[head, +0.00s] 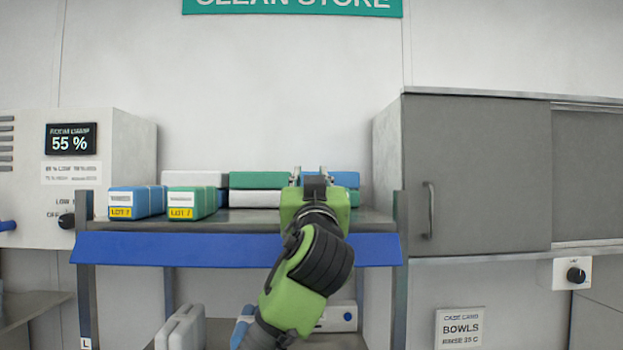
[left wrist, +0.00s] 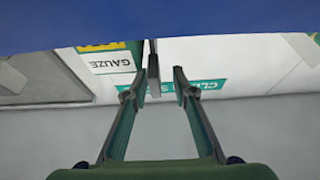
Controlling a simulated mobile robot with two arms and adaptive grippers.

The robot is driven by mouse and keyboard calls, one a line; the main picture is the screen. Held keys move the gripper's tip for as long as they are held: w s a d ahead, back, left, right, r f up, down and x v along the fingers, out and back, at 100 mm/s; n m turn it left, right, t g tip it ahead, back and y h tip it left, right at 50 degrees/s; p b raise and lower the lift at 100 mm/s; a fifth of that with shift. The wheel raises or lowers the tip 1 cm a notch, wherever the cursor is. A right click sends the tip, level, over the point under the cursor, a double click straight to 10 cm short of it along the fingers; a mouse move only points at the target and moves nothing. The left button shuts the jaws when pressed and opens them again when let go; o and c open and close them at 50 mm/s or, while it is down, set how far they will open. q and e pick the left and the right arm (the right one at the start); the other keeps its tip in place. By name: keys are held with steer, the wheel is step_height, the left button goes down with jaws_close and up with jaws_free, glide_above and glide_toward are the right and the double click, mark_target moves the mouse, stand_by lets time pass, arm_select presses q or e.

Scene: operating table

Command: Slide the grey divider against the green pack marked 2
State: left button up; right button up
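The grey divider (left wrist: 153,67) shows edge-on in the left wrist view, between the spread fingertips of my left gripper (left wrist: 153,84), which is open with a gap beside the divider. In the left wrist view a green pack (left wrist: 136,49) with a GAUZE label and a yellow tag stands just left of the divider; its number cannot be read. In the head view my left gripper (head: 312,175) is at the shelf front and hides the divider. Another green pack (head: 192,203) stands further left beside a blue pack (head: 136,202). My right gripper is not in view.
The shelf (head: 250,222) has a blue front lip (head: 180,249). White, green and blue packs lie stacked at its back. A grey cabinet (head: 475,175) stands to the right and a white unit (head: 130,150) to the left. The shelf is bare between the front-left packs and my gripper.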

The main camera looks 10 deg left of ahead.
arm_select(q)
steer(key=shift+d, duration=0.2)
steer(key=shift+s+d+f, duration=0.15)
steer(key=shift+s+f, duration=0.15)
steer(key=shift+s, duration=0.1)
steer(key=v, duration=1.1)
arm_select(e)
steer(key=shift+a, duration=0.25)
